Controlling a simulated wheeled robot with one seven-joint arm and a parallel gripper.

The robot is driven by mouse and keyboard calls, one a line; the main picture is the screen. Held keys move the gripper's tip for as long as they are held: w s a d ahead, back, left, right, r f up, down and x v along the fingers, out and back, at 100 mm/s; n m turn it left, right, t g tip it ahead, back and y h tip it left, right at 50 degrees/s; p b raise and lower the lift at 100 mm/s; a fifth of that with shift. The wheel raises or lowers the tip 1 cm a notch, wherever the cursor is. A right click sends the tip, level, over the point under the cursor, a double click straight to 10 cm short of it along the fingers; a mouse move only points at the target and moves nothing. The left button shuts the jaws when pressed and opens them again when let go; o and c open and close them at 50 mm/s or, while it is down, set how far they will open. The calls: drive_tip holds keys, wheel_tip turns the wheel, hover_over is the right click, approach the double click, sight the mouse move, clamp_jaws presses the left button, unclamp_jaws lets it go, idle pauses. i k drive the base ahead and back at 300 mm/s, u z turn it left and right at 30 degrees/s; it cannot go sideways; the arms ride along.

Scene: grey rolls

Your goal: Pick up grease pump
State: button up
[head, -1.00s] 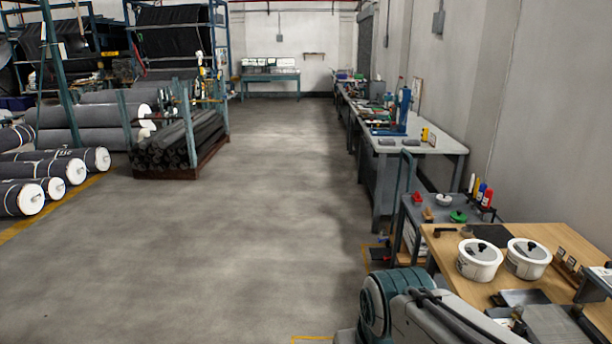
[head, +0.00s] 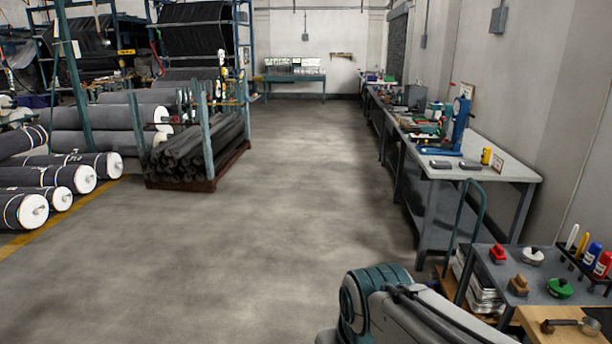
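I cannot pick out a grease pump for certain in the head view. Small tools and containers stand on the grey cart at the lower right: a red item (head: 498,254), a white-topped item (head: 533,256), a green item (head: 559,288) and upright bottles, one blue (head: 591,255) and one red (head: 602,265). A blue upright device (head: 461,122) stands on the long workbench (head: 512,171). Part of my own arm shows at the bottom centre; my gripper is out of view.
The cart (head: 522,278) with a tall teal handle (head: 477,222) stands close on the right, beside a wooden tabletop corner (head: 540,325). Black rolls fill a rack (head: 228,168) at left, near large grey rolls (head: 75,164). The concrete floor (head: 270,235) between is clear.

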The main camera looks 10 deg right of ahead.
sight(592, 254)
drive_tip(key=z, duration=0.25)
drive_tip(key=i, duration=1.55)
drive_tip(key=z, duration=1.4)
drive_tip(key=i, duration=0.9)
drive_tip(key=z, duration=0.95)
drive_tip(key=i, duration=0.3)
drive_tip(key=z, duration=0.25)
